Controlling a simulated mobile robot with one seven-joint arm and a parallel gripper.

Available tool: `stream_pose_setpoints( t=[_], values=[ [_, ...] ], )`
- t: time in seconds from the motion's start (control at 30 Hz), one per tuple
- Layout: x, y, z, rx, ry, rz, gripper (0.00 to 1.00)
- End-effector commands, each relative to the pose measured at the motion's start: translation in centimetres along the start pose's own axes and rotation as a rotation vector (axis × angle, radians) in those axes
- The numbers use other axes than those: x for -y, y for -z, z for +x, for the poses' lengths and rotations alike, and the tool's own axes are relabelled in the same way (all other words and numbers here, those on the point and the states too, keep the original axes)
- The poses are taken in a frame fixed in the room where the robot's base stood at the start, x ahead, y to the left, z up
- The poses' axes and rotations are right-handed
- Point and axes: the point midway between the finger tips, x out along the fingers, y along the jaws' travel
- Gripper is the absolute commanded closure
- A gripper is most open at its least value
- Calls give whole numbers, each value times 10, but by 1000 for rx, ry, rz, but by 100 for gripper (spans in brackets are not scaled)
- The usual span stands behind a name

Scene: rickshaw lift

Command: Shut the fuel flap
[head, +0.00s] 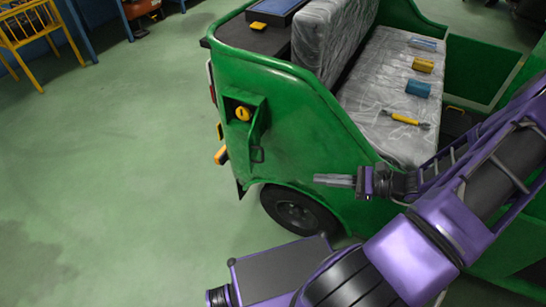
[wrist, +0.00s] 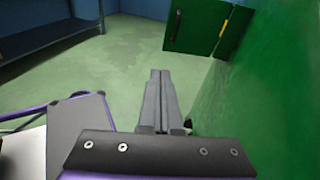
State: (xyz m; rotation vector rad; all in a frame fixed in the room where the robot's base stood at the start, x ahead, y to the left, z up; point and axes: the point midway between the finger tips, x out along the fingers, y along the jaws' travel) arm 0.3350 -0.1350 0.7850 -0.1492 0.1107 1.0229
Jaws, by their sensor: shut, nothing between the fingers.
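The green fuel flap (head: 259,122) stands open on the rear side of the green rickshaw, beside a recess with a yellow fuel cap (head: 243,114). In the wrist view the flap (wrist: 196,28) sticks out from the body at the upper right, with a dark handle (wrist: 178,24) on it. A yellow bit shows near its right edge. My gripper (head: 317,180) is shut and empty, beside the rickshaw above the rear wheel. It is to the right of and lower than the flap in the head view, apart from it. In the wrist view the closed fingers (wrist: 160,73) point toward the floor below the flap.
The rickshaw's green side wall (wrist: 280,95) runs close along my gripper's right in the wrist view. The rear wheel (head: 296,208) is below. Tools and small boxes lie on the grey seat (head: 385,85). Green floor (head: 110,150) is open to the left; a yellow chair (head: 28,30) stands far off.

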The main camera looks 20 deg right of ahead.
Motion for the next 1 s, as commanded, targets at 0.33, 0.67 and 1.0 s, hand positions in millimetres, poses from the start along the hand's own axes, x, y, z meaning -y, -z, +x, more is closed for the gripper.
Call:
stream_pose_setpoints(
  t=[0.33, 0.67, 1.0],
  values=[
    [7, -18, 0, 137, 126, 86, 100],
    [14, -25, 58, 137, 121, 86, 100],
    [22, -32, 118, 135, 123, 85, 100]
  ],
)
